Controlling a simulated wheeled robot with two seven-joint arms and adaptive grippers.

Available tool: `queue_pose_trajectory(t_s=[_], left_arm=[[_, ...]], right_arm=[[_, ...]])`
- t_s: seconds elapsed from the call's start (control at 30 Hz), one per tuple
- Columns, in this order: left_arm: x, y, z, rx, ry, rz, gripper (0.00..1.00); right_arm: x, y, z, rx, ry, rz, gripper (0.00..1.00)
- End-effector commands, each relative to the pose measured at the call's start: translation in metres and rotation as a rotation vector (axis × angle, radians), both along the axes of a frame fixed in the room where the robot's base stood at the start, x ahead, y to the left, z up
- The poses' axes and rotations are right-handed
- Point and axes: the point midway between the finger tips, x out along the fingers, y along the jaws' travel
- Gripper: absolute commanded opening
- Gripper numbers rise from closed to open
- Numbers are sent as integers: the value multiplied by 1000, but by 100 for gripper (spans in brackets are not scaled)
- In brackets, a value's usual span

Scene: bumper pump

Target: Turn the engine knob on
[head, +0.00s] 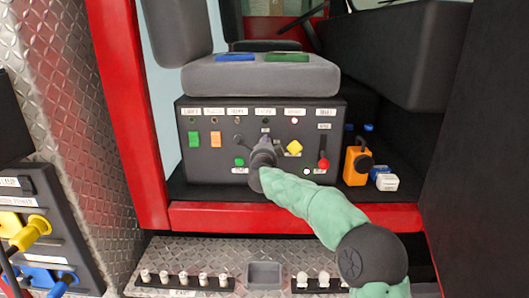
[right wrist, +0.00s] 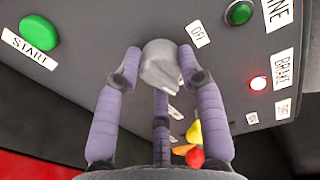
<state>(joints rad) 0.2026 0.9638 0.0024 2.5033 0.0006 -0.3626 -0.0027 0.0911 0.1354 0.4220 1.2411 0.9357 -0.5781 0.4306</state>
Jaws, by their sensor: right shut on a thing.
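The control panel (head: 215,165) is a dark box under the grey seat, with a row of lights and labels along its top. The engine knob (right wrist: 158,68) is grey and sits on the panel face between the green START button (right wrist: 38,33) and an OFF label (right wrist: 197,34). My right gripper (head: 265,142) covers it in the head view. In the right wrist view my right gripper (right wrist: 159,55) has its purple fingers closed around the knob. The engine light (right wrist: 238,12) looks dark green and unlit. My left gripper is not in view.
Right of my gripper are a yellow knob (head: 294,148) and a red-tipped lever (head: 323,161). A green switch (head: 194,139) and an orange switch (head: 215,139) are left. An orange device (head: 356,166) stands beside the panel. A red sill (head: 210,217) runs below.

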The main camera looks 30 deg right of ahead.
Motion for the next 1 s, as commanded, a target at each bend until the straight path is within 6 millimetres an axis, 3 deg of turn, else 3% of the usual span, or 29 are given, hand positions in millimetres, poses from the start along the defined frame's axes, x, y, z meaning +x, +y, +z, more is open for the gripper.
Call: queue_pose_trajectory(t_s=[0.4, 0.97, 1.0], left_arm=[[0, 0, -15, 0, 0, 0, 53], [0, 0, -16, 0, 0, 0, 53], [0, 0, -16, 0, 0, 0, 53]], right_arm=[[-1, -1, 0, 156, -98, -2, 6], [-1, -2, 0, 179, -111, -2, 6], [-1, -2, 0, 178, -110, -2, 50]])
